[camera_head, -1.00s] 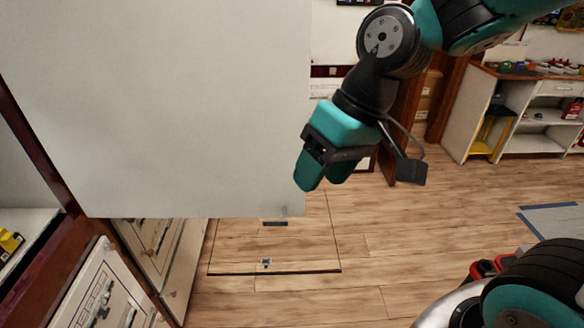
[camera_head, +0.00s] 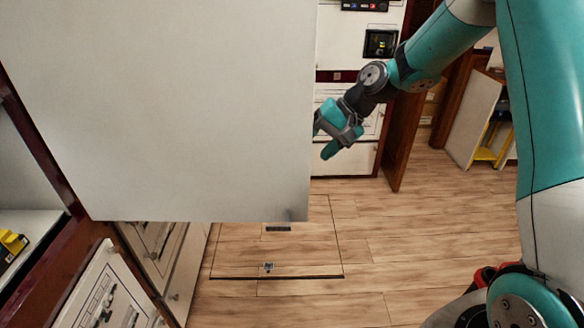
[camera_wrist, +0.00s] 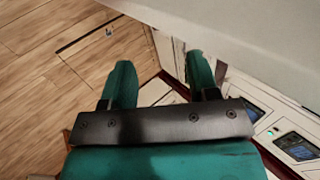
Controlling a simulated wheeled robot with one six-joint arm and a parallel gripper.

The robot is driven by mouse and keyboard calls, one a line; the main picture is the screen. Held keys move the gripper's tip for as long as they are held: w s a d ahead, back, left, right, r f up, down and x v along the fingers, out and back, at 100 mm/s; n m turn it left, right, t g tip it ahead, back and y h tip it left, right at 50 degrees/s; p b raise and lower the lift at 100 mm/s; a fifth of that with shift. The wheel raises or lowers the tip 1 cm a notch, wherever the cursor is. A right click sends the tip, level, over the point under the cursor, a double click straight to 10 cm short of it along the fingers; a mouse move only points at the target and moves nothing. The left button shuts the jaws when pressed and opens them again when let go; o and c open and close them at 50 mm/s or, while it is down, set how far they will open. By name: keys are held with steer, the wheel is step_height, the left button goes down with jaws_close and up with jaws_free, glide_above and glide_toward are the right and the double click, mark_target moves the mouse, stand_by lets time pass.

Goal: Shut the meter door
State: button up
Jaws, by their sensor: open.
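The meter door is most likely the large plain light-grey panel (camera_head: 190,110), which stands swung out across the left and middle of the head view. Its hinge and front face cannot be told apart clearly. My gripper (camera_head: 323,138) is open and empty near the panel's right edge, and one finger seems partly covered by that edge. In the wrist view the two teal fingers (camera_wrist: 160,80) are spread, with nothing between them. The panel (camera_wrist: 255,35) fills the upper right there, close to the right finger; contact cannot be told.
White cabinets with dark-red trim (camera_head: 85,245) line the left. A panel with small screens (camera_wrist: 290,145) lies at the lower right of the wrist view. A brown wooden door (camera_head: 400,130) stands behind my arm. The wooden floor (camera_head: 400,240) is clear.

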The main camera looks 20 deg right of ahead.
mark_target(292, 171)
steer(key=p+x, duration=0.1)
steer(key=x, duration=0.8)
steer(key=shift+a+f+p, duration=0.1)
steer(key=shift+p, duration=0.25)
jaws_close()
